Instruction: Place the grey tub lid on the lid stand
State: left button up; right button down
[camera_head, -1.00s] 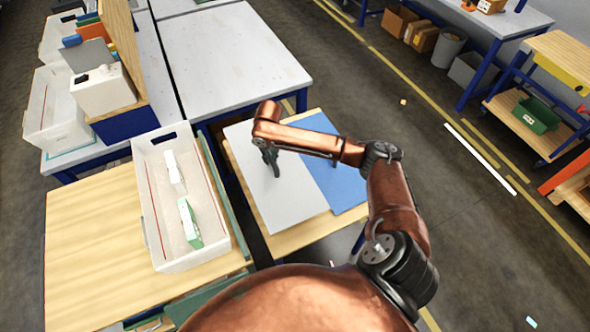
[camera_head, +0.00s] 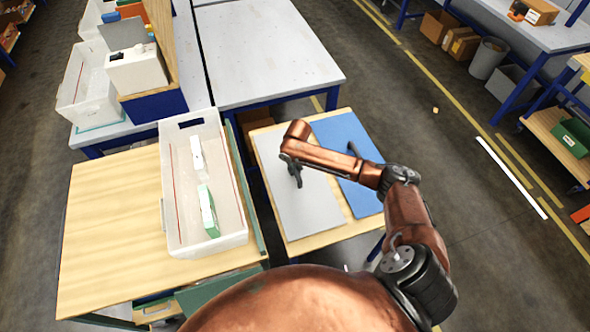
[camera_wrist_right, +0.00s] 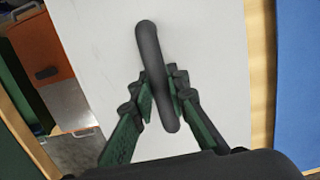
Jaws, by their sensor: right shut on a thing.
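The grey tub lid (camera_head: 300,208) is a flat light-grey panel with a dark bar handle. In the head view it lies level over the left part of a wooden-topped table (camera_head: 322,238), which appears to be the lid stand. It looks to rest there, though a small gap beneath cannot be ruled out. My right gripper (camera_head: 294,170) is shut on the dark handle (camera_wrist_right: 150,60), its fingers on either side of the bar in the wrist view. A blue lid (camera_head: 362,188) lies to the right, with a strip of bare wood between. My left gripper is out of view.
A white tub (camera_head: 243,215) holding a white bottle and a green-and-white box stands on the wooden table (camera_head: 110,220) to the left. A grey-topped table (camera_head: 270,50) stands behind. Open floor (camera_head: 480,200) lies to the right.

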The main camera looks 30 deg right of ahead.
aim_at(296, 171)
jog(key=c, duration=1.9)
grip_release()
jog(key=r, duration=0.4)
jog(key=s+r+p, duration=0.1)
jog(key=r, duration=0.7)
jog(key=shift+s+a+r+p, duration=0.1)
jog(key=shift+s+a+p, duration=0.15)
jog(key=shift+p, duration=0.1)
